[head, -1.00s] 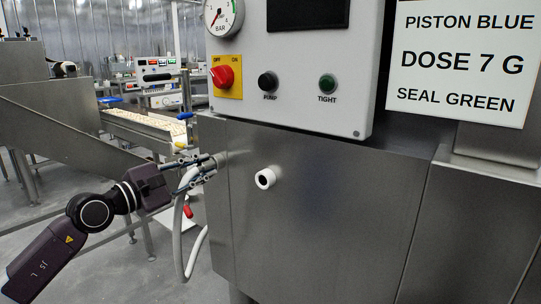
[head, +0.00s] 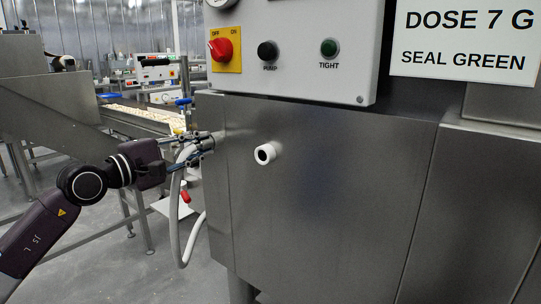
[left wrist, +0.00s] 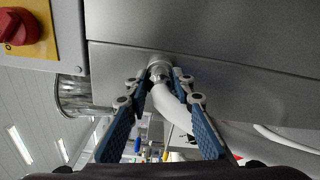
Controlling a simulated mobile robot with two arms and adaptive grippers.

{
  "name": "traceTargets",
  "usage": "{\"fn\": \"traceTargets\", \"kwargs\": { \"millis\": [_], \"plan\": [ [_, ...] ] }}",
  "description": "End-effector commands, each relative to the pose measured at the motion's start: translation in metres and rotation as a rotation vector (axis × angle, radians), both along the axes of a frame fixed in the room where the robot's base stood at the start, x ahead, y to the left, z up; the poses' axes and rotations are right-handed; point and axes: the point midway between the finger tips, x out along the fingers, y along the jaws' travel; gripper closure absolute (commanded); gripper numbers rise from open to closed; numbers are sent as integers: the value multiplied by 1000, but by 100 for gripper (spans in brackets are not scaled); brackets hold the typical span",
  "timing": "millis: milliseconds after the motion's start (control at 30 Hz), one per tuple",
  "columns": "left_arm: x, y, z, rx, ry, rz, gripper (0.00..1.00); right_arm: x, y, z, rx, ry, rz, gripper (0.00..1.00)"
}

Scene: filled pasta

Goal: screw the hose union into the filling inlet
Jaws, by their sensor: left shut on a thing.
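The hose union (left wrist: 160,70) is a pale metal collar in the left wrist view, between the tips of my left gripper (left wrist: 158,84). The white hose (left wrist: 174,108) curves away from it. In the head view my left gripper (head: 208,142) is by the left edge of the steel cabinet, shut on the union, and the hose (head: 175,225) hangs below in a loop. A white round port with a dark hole (head: 266,154) sticks out of the cabinet front, right of the gripper and apart from it. Whether the union touches the steel is unclear. My right gripper is out of view.
Above the port is a control box (head: 305,60) with a red switch (head: 223,47). The steel cabinet front (head: 330,200) around the port is bare. A conveyor (head: 145,118) stands behind my left arm. A label plate (head: 465,40) is at upper right.

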Motion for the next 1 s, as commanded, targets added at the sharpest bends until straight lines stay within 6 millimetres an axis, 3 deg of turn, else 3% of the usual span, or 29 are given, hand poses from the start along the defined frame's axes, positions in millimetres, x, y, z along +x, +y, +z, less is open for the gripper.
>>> {"fn": "traceTargets", "kwargs": {
  "millis": [200, 567, 733, 800, 867, 900, 933, 1000],
  "plan": [
    [1, 2, 1, 50, -42, 5, 100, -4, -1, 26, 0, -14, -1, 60],
    [1, 2, 1, 61, -50, 5, 100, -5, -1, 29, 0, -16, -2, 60],
    [1, 2, -1, 132, -109, 5, 100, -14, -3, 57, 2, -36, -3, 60],
    [1, 2, -5, 219, -179, 6, 100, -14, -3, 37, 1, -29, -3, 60],
    [1, 3, -4, 291, -235, 6, 100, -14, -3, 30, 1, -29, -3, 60],
    [1, 3, 1, 307, -246, 6, 100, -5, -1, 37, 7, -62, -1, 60],
    [1, 2, 3, 303, -241, 6, 75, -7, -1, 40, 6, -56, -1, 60],
    [1, 2, 2, 301, -239, 5, 67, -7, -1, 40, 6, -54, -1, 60]
  ]
}}
